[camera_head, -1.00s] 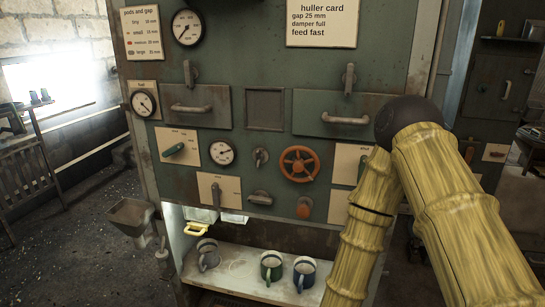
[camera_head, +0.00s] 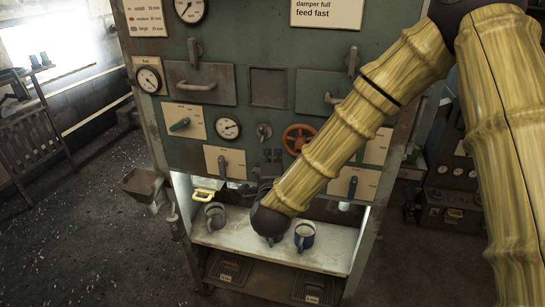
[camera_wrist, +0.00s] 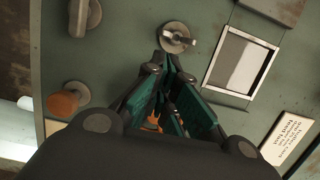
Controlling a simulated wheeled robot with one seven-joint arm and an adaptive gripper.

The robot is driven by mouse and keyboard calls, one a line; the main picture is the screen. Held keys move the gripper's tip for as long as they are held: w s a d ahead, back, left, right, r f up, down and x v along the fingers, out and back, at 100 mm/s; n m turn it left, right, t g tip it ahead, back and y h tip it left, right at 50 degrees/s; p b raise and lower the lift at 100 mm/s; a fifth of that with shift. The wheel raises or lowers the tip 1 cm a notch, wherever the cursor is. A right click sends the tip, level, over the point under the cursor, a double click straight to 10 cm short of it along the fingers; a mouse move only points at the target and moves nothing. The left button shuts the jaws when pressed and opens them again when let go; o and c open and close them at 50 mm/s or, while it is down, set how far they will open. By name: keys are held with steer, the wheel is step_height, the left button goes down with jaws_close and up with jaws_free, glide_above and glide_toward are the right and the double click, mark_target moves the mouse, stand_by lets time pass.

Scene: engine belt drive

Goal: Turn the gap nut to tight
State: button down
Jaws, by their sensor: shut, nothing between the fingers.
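A small metal fitting with a wing-like bar on a round plate (camera_head: 264,130) sits on the green panel; it looks like the gap nut, but I read no label on it. A similar winged fitting (camera_wrist: 175,37) shows at the top of the wrist view, just beyond the fingertips. My gripper (camera_head: 272,155) is in front of the lower panel, just below the fitting. In the wrist view my gripper (camera_wrist: 167,62) is shut and empty, its teal-padded fingers drawn together near the fitting. I cannot tell whether they touch it.
A red handwheel (camera_head: 298,138) is right of the fitting, partly behind my arm.

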mark_target(263, 134)
steer(key=shift+w+d+p, duration=0.2)
steer(key=shift+w+p, duration=0.9)
steer(key=shift+w, duration=1.85)
steer(key=shift+f+b, duration=0.15)
steer(key=shift+b, duration=0.15)
steer(key=shift+w+a+f+b, duration=0.1)
steer(key=shift+b, duration=0.2)
steer(key=shift+m, duration=0.3)
steer(key=shift+b, duration=0.6)
